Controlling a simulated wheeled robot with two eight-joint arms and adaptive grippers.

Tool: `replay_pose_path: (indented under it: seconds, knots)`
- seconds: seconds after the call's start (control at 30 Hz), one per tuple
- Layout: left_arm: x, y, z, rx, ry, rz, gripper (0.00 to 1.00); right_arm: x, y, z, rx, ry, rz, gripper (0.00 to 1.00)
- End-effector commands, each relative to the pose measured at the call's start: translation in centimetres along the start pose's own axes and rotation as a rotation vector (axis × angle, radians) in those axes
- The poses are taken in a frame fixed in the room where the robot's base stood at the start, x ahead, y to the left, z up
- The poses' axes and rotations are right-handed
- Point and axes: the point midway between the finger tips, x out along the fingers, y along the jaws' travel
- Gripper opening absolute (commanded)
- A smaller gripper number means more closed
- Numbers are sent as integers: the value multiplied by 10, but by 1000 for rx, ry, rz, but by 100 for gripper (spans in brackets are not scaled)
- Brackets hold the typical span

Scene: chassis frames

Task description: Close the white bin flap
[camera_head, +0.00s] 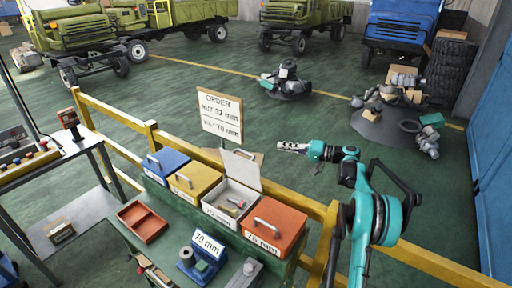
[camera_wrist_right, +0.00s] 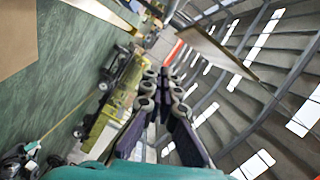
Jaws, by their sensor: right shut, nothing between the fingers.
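The white bin (camera_head: 224,205) stands between the yellow and orange bins, and a small part lies inside it. Its white flap (camera_head: 242,169) is open and stands up at the back of the bin, leaning slightly. My right gripper (camera_head: 283,146) is shut and empty, to the right of the flap and a little higher in the head view, apart from it. Its fingers (camera_wrist_right: 168,100) also show in the wrist view with nothing between them. My left gripper is out of view.
A blue bin (camera_head: 167,167), a yellow bin (camera_head: 196,180) and an orange bin (camera_head: 274,231) have closed lids. An order sign (camera_head: 220,116) stands behind them. A yellow rail (camera_head: 152,146) runs behind the bins. A red tray (camera_head: 142,222) lies in front.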

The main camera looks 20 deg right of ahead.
Motion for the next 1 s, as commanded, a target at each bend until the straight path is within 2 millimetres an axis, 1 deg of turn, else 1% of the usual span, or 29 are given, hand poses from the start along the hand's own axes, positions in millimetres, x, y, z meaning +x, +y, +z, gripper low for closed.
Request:
replay_pose_path:
  seconds: [0.17, 0.3, 0.47, 0.6, 0.7, 0.83, 1.0]
  knots:
    - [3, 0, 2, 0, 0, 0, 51, 31, 1, 2, 0, -4, 0, 0]
    - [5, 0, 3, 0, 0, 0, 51, 62, 1, 2, -1, -5, 1, 0]
    - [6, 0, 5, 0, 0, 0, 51, 95, 0, 2, -1, -4, 2, 0]
    - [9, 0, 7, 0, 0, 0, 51, 100, 1, 23, 0, -2, 3, 0]
    - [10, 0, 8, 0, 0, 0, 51, 102, 0, 33, 0, -2, 3, 0]
    - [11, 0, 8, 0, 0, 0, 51, 104, 0, 39, 0, -2, 3, 0]
    - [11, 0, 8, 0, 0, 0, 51, 104, 0, 40, 0, -1, 3, 0]
